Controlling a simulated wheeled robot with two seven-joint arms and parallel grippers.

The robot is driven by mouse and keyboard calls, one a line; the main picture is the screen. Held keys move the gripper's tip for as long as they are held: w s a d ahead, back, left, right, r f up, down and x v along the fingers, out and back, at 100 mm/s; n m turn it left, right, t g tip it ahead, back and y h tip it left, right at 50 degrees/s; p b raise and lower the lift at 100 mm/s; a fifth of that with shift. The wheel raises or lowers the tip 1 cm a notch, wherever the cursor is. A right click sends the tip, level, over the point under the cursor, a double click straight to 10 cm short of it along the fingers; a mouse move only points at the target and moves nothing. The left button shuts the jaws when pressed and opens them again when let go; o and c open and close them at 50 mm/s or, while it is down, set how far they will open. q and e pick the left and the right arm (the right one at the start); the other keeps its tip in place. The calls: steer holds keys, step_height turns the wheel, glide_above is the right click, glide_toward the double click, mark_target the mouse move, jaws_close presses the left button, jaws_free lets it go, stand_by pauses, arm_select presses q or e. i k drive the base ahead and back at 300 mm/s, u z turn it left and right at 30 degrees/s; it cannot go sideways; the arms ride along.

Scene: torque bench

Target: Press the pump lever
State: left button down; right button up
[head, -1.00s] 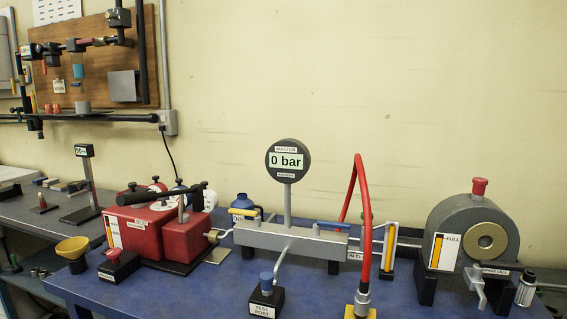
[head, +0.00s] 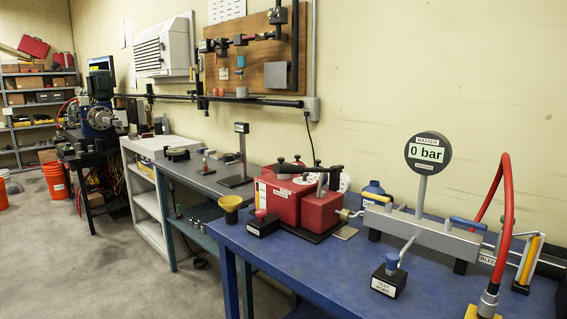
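The red hand pump (head: 321,211) stands on the blue bench, near its left end. Its black pump lever (head: 302,169) lies roughly level across the top of the red blocks. The master gauge (head: 427,152) stands on a post above the grey manifold (head: 428,231) and reads 0 bar. Neither of my grippers is in the head view, and nothing touches the lever.
The blue bench (head: 300,262) has bare room along its front. A test port block (head: 389,281), a yellow funnel (head: 231,206) and a red hose (head: 508,205) are on it. A grey bench (head: 205,180) adjoins on the left, with open floor (head: 60,255) beyond.

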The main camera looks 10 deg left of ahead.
mark_target(278, 169)
steer(key=k, duration=1.05)
steer(key=u, duration=0.65)
steer(key=i, duration=1.55)
steer(key=z, duration=0.55)
